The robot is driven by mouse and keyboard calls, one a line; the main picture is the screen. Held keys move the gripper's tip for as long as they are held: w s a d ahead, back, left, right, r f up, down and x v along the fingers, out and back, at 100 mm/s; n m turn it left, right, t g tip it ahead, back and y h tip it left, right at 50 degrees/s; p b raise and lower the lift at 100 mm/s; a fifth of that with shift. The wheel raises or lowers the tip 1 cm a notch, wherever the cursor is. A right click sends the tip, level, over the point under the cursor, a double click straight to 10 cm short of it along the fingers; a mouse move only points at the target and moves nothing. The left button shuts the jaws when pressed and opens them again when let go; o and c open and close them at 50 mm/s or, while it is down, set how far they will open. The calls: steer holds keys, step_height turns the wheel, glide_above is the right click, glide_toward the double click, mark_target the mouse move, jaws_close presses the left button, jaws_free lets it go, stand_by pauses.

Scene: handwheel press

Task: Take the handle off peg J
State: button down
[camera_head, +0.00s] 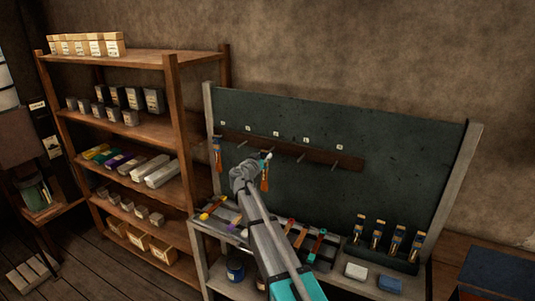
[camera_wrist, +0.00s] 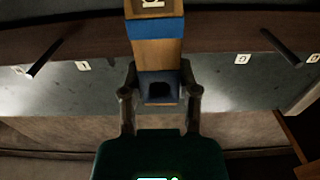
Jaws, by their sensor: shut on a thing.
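My gripper (camera_head: 257,163) is in front of the dark board, near the middle of the peg rail (camera_head: 310,154). In the wrist view my gripper (camera_wrist: 160,95) is shut on a wooden handle (camera_wrist: 157,55) with blue bands. Its blue end, with a dark hole, faces the wrist camera, between the fingers. The held handle shows in the head view as an orange and blue piece (camera_head: 265,179) beside the gripper. Whether it is still on a peg is hidden. Peg J cannot be told surely from the labels. Another handle (camera_head: 217,154) hangs at the rail's left end.
Bare pegs (camera_head: 335,164) stick out of the rail right of the gripper. Tools lie on the bench below, with a rack of several upright handles (camera_head: 378,236) on the right. A loaded wooden shelf (camera_head: 150,128) stands at left. The upper board is clear.

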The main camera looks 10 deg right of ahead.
steer(key=v, duration=1.3)
steer(key=shift+s+a, duration=0.25)
steer(key=shift+s, duration=0.05)
steer(key=shift+r, duration=0.25)
